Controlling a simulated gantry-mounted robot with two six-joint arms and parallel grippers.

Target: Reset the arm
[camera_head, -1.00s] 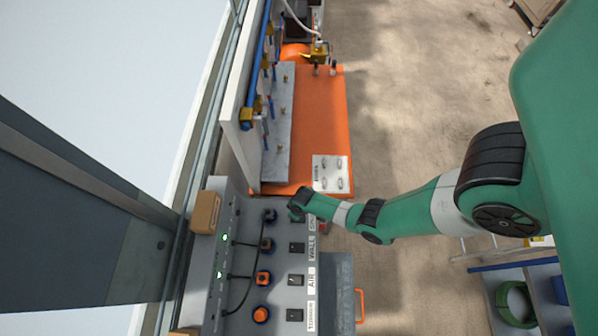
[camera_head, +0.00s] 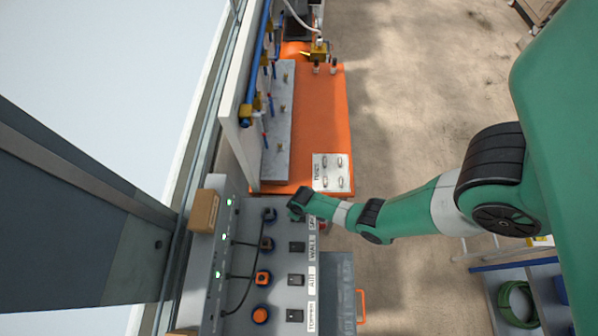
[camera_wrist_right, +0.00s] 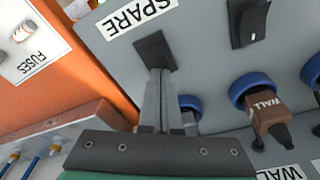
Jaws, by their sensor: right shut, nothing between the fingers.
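My right arm reaches in from the right in the head view, over the grey control panel (camera_head: 278,300). My right gripper (camera_head: 297,212) is over the panel's far end, its fingers largely hidden there. In the right wrist view the gripper (camera_wrist_right: 158,72) is shut with nothing between its fingers. Its tips are at the black switch (camera_wrist_right: 153,50) beside the SPARE label (camera_wrist_right: 137,16); I cannot tell whether they touch it. The fingers hide part of that switch. My left gripper is not in view.
A second black switch (camera_wrist_right: 249,22) and a brown WALL plug (camera_wrist_right: 268,107) in a blue socket are close by. A cable loops over the panel. Beyond lies an orange machine (camera_head: 322,110) with a white FUSES plate (camera_head: 331,173).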

